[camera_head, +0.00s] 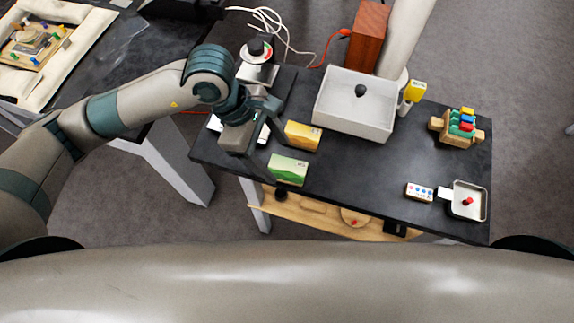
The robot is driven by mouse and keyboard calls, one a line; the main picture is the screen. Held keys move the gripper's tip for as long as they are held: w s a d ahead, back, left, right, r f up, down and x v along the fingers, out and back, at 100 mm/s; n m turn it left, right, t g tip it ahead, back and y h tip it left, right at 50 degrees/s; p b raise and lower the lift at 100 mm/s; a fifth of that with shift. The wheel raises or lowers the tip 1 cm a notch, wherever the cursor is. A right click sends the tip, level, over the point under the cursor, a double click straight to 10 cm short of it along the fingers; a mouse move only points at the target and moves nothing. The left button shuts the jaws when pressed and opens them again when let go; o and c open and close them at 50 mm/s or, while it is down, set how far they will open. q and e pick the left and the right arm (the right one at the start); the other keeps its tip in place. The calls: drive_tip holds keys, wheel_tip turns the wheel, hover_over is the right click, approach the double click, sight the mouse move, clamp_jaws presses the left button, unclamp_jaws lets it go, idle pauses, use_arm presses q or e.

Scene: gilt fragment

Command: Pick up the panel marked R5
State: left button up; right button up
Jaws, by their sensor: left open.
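A yellow panel (303,135) and a green panel (288,169) stand near the left end of the dark table (350,179). Both have pale markings too small to read, so I cannot tell which is marked R5. My left gripper (276,155) is open at the left ends of these two panels, with one finger near each. I cannot tell whether it touches either. White pieces (215,123) show partly behind my left gripper. My right gripper is not in view.
A white tray (326,107) holding a dark knob stands at the back. A dial device (259,57) with cables is behind my left wrist. A wooden rack (458,127), a button strip (419,192) and a small dish (479,211) are at right. The table's middle front is clear.

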sight(287, 169)
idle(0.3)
use_arm(q)
drive_tip(key=shift+d+f, duration=0.1)
drive_tip(key=shift+f, duration=0.05)
drive_tip(key=shift+d+f+p, duration=0.3)
drive_tip(key=shift+f+p, duration=0.35)
drive_tip(key=shift+p, duration=0.25)
drive_tip(key=shift+p+x, duration=0.55)
drive_tip(key=shift+x, duration=0.5)
drive_tip(key=shift+d+f, duration=0.2)
drive_tip(key=shift+f, duration=0.5)
drive_tip(key=shift+c, duration=0.9)
drive_tip(key=c, duration=1)
